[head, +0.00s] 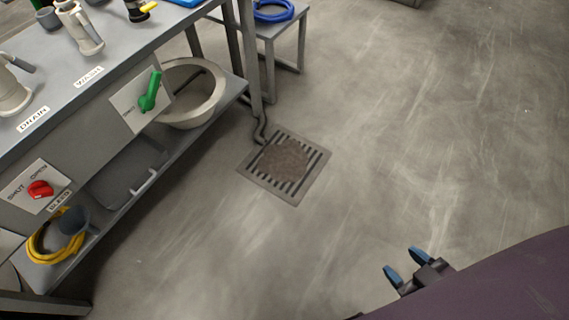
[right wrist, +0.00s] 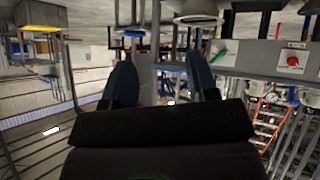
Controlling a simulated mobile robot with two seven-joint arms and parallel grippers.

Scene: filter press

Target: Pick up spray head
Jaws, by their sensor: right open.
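I cannot pick out a spray head for certain. A dark fitting with a yellow part (head: 139,11) stands on the bench top at the upper left, partly cut off; I cannot tell if it is the spray head. A coiled blue hose (head: 272,10) lies on a small grey stand at the top; its end is not visible. My right gripper (head: 405,264) is open and empty over the bare floor at lower right, far from the bench. Its blue fingers also show apart in the right wrist view (right wrist: 161,78). My left gripper is not in view.
The grey bench (head: 75,150) carries jugs, a green lever (head: 150,91) and a red valve handle (head: 40,189). Its lower shelf holds a round basin (head: 212,103) and a coiled yellow hose (head: 42,243). A floor drain grate (head: 317,174) lies mid-floor. The floor to the right is clear.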

